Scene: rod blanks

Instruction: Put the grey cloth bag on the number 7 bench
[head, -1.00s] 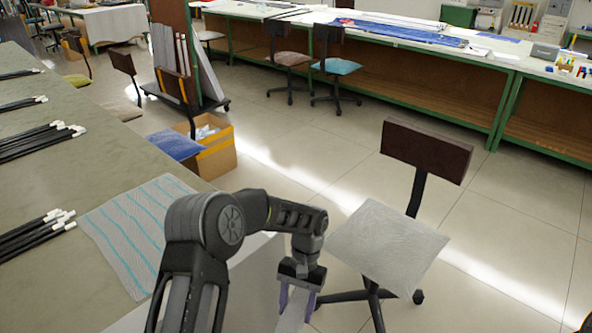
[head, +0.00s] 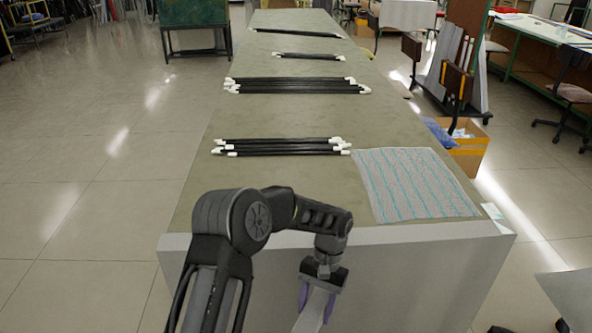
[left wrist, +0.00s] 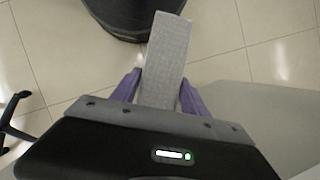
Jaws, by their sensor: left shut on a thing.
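My left gripper (head: 318,294) hangs low in front of the near end of a long grey-green bench (head: 290,190). Its purple fingers are shut on a grey, woven-looking strip, which looks like the grey cloth bag (head: 313,313). In the left wrist view the bag (left wrist: 165,62) sticks out between the fingertips (left wrist: 160,88), above the floor. No number 7 can be read on the bench. A small pale card (head: 492,211) lies at its front right corner, too small to read. My right gripper is out of view.
Black rods with white ends lie in groups along the bench, the nearest group (head: 280,146) at middle left. A striped cloth (head: 415,183) covers the near right part. Bare top shows in front of the rods. A chair seat (head: 575,298) is at lower right.

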